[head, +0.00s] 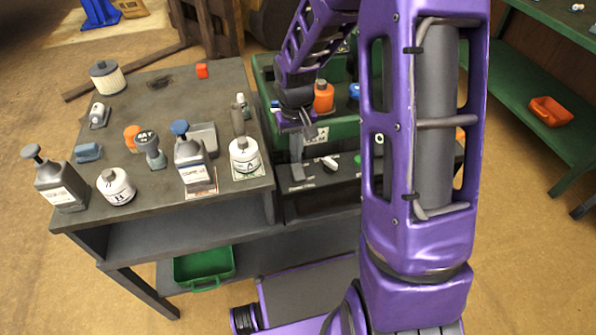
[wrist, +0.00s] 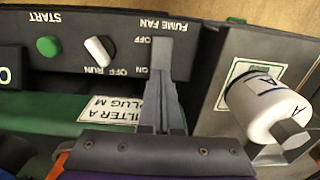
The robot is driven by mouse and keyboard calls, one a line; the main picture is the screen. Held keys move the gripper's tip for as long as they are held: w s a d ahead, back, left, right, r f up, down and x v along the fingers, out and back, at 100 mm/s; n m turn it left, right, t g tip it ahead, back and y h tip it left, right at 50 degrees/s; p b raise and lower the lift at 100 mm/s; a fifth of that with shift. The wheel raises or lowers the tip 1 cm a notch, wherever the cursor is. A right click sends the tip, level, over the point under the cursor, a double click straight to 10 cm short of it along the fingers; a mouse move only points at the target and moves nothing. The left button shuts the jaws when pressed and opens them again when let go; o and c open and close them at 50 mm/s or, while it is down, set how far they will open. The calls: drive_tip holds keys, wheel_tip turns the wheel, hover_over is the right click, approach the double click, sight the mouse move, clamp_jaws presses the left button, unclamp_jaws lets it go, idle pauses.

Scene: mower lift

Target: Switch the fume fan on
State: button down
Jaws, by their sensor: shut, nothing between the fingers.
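The fume fan switch is a grey lever (wrist: 162,52) on the dark control panel, beside the upside-down words FUME FAN, OFF and ON in the wrist view. In the head view the grey lever (head: 297,172) stands at the panel's left end. My gripper (wrist: 163,98) is shut and empty, its fingers pointing at the lever and overlapping its lower part in the wrist view. I cannot tell whether they touch. In the head view my gripper (head: 308,128) is just above the lever. The fingers partly hide the ON side, so the lever's setting is unclear.
A white OFF/RUN knob (wrist: 98,50) and green START button (wrist: 48,46) share the panel. A white bottle (wrist: 265,108) stands close beside my gripper. The green bin (head: 262,75) with an orange bottle (head: 323,97) is behind the panel. The bench (head: 160,85) holds several bottles.

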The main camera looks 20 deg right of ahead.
sight(296, 165)
drive_tip(key=shift+f, duration=1.05)
idle(0.4)
drive_tip(key=shift+r+p, duration=2.65)
drive_tip(key=shift+r, duration=0.95)
